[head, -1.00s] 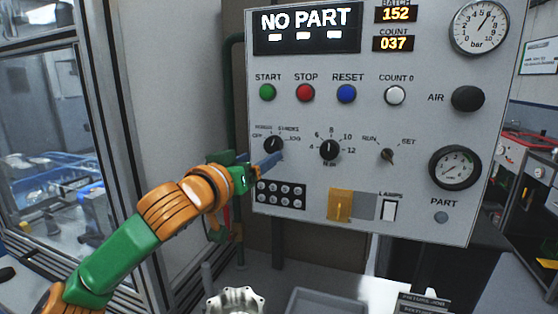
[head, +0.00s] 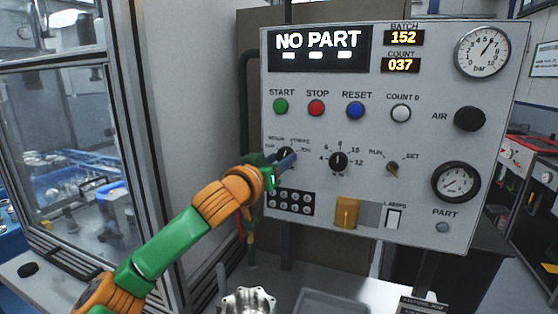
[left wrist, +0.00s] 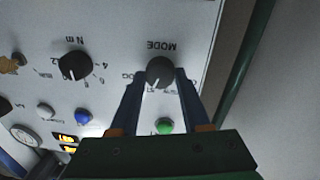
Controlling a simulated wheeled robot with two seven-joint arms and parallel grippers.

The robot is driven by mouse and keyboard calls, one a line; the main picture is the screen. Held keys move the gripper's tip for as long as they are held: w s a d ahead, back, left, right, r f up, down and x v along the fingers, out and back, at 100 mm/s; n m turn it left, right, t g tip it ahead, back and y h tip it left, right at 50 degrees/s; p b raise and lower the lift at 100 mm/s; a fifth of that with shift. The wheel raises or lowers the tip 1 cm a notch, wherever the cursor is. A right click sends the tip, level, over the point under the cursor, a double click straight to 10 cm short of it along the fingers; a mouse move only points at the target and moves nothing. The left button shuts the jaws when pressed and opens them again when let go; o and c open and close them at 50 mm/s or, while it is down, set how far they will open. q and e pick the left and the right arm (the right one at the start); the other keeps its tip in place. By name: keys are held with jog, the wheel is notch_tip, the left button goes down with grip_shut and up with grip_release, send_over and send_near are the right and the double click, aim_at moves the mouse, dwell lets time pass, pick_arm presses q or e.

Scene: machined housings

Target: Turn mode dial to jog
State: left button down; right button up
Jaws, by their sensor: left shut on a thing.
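The mode dial (head: 286,152) is a black round knob at the left of the grey control panel (head: 430,160), with labels around it including OFF and JOG. My left gripper (head: 287,161) reaches it from below and partly hides it in the head view. In the left wrist view, which is upside down, the dial (left wrist: 160,72) sits between the two blue fingers (left wrist: 157,80), and the gripper is shut on it. Its white mark points down and slightly left there, not at the JOG label at the left finger. My right gripper is not in view.
Right of the mode dial is the N m dial (head: 338,161), then the RUN/SET switch (head: 393,168). START (head: 280,106), STOP and RESET buttons are above. A block of black sockets (head: 290,202) and a yellow flap (head: 346,212) are below. A metal housing (head: 248,303) stands under the panel.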

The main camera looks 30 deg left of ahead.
pick_arm(q)
jog(key=shift+r, duration=0.1)
jog(key=m+p, duration=0.3)
jog(key=shift+r+m, duration=0.2)
jog(key=shift+m, duration=0.1)
jog(key=m+p, duration=0.2)
jog(key=m, duration=0.1)
jog(key=shift+m+g, duration=0.3)
jog(key=shift+m+p, duration=0.7)
jog(key=shift+p, duration=0.05)
jog(key=shift+f, duration=0.1)
jog(key=shift+c, duration=1.8)
grip_release()
jog(key=shift+w+f, duration=0.1)
